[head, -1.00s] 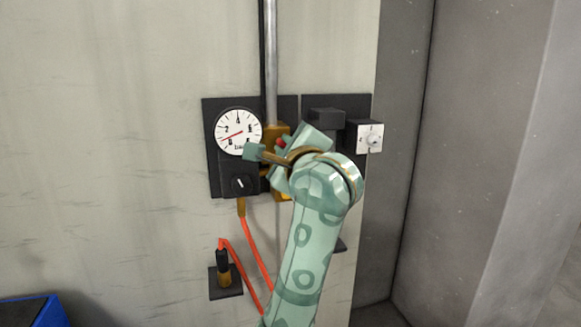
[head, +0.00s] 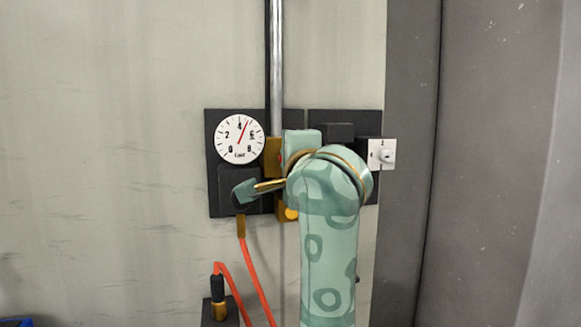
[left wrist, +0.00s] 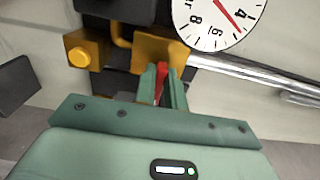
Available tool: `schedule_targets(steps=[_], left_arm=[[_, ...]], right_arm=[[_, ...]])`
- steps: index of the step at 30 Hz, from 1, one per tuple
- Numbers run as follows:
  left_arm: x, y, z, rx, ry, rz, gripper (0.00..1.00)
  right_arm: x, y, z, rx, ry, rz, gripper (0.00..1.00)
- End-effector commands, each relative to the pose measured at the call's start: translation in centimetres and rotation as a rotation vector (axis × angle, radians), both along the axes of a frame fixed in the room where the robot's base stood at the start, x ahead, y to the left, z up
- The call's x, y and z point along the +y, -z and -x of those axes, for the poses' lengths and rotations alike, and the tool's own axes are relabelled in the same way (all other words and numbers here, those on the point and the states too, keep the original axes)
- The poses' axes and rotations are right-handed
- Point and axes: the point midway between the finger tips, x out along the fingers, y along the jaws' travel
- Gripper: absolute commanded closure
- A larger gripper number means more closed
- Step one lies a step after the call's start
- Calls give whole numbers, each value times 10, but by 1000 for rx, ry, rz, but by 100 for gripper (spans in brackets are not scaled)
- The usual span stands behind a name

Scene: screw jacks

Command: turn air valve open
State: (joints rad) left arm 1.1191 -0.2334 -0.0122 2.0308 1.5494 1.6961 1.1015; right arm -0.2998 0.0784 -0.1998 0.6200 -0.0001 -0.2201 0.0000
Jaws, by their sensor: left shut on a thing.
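The air valve has a brass-yellow body (left wrist: 165,47) and a red handle (left wrist: 160,74). In the left wrist view my left gripper (left wrist: 162,86) is shut with its two green fingers on either side of the handle. In the head view the brass body (head: 273,150) shows beside the gauge, while my arm and hand cover the handle and fingertips. The round white pressure gauge (head: 239,138) has its red needle pointing up and right, between 4 and 6. It also shows in the left wrist view (left wrist: 215,18). My right gripper is out of view.
A vertical metal pipe (head: 277,60) runs up the wall above the valve. A white-faced switch box (head: 376,153) sits to the right. A red hose (head: 256,275) hangs below the gauge panel, near a black and brass fitting (head: 217,290). The wall to the left is bare.

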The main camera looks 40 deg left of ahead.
Motion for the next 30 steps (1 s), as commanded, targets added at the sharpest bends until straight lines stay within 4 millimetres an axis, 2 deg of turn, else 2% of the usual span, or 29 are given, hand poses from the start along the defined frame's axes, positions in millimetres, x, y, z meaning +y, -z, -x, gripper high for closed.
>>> schedule_targets(steps=[13, 14, 15, 16, 25, 30], left_arm=[[0, 2, -1, -4, 1, 12, 100], [0, 2, -1, -4, 1, 12, 83], [0, 2, -1, -4, 1, 12, 72], [0, 2, -1, -4, 1, 12, 66], [-1, 1, 1, -6, 1, 8, 66], [-18, 0, 14, -8, 5, 9, 66]], right_arm=[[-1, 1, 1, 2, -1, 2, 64], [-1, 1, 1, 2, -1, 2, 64], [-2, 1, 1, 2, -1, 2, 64], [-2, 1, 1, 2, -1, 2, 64], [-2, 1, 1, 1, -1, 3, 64], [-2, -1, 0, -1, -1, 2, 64]])
